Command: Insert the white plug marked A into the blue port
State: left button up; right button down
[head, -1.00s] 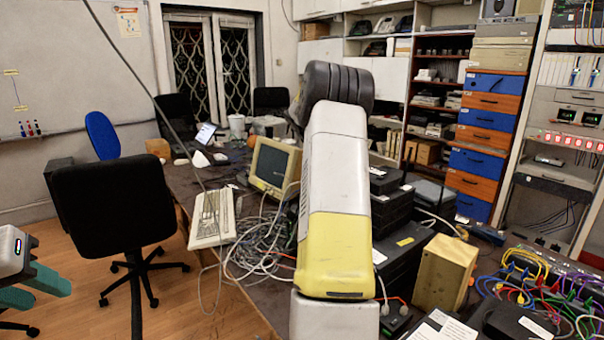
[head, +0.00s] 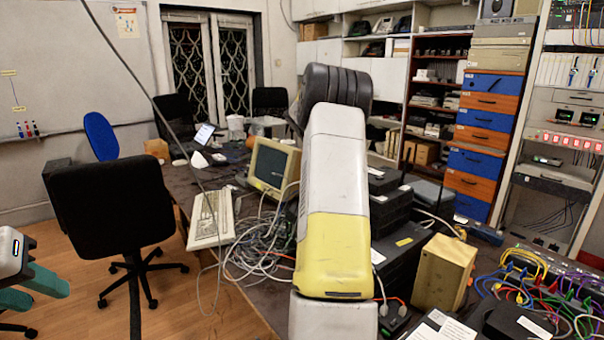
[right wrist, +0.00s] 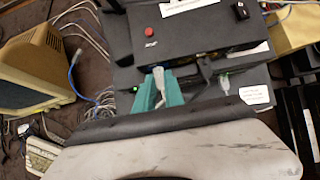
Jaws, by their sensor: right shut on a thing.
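In the right wrist view my right gripper (right wrist: 160,90) has its two teal fingers shut on a pale plug (right wrist: 159,82), right at the front of a black box (right wrist: 185,35). A bit of blue shows at the plug's far end. I cannot tell whether this is the blue port, or how far the plug is in. The letter A cannot be read. In the head view my own right arm hides this gripper and the plug. My left gripper (head: 48,293) is at the left edge of the head view, its teal fingers apart and empty, far from the box.
A second pale plug or cable end (right wrist: 225,82) with a green glow is right of the gripper. A beige monitor (head: 273,166), tangled grey cables (head: 255,250), a yellowish box (head: 443,272) and coloured cables (head: 530,290) crowd the table. A black chair (head: 108,215) stands at left.

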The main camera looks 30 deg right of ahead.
jog(key=shift+d, duration=0.1)
jog(key=c, duration=1.3)
grip_release()
jog(key=shift+c, duration=0.2)
jog(key=shift+r, duration=0.1)
jog(key=v, duration=0.7)
jog(key=shift+r, duration=0.25)
